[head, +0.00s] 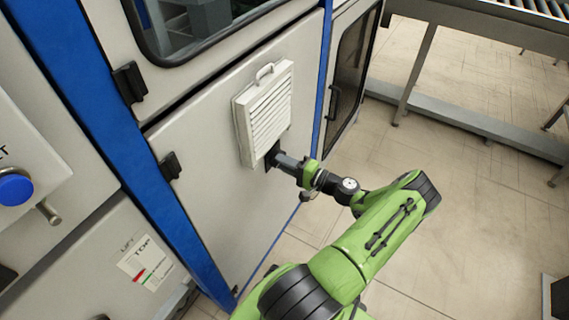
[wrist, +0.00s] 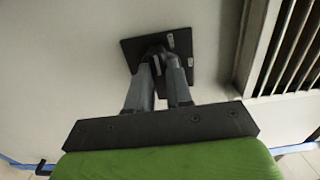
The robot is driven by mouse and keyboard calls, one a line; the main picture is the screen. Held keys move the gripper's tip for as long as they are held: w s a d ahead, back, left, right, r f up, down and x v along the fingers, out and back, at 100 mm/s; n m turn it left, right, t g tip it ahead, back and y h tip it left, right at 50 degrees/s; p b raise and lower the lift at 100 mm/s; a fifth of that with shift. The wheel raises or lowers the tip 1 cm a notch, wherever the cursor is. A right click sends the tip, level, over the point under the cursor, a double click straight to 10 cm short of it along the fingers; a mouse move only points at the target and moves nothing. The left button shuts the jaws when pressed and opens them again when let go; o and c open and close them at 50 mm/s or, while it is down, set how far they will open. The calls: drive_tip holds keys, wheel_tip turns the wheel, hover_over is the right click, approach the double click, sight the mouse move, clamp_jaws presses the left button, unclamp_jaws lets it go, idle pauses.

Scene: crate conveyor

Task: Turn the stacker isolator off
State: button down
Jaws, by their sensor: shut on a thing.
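The isolator (wrist: 183,42) is a small black square plate on the light cabinet panel, with pale marks at its edges. A dark knob stands at its middle. My gripper (wrist: 163,62) is shut on that knob, with one grey finger on either side. The fingers cover part of the knob, so its exact angle is hard to tell. In the head view my gripper (head: 275,157) reaches the panel just below the louvred vent. The isolator (head: 270,163) is mostly hidden there behind the gripper.
The white louvred vent (head: 265,112) with a handle is just above my gripper, and its slats (wrist: 285,45) are close on the right in the wrist view. A blue post (head: 130,150) and a blue button (head: 15,190) are at left. Open floor (head: 480,215) lies at right, below a conveyor (head: 480,25).

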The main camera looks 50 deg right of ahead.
drive_tip(key=c, duration=1)
unclamp_jaws()
drive_tip(key=s, duration=0.5)
drive_tip(key=s+d+p, duration=0.1)
drive_tip(key=s, duration=0.4)
drive_tip(key=s+p, duration=0.1)
drive_tip(key=s, duration=0.4)
drive_tip(key=shift+s+d, duration=0.2)
drive_tip(key=shift+s, duration=0.15)
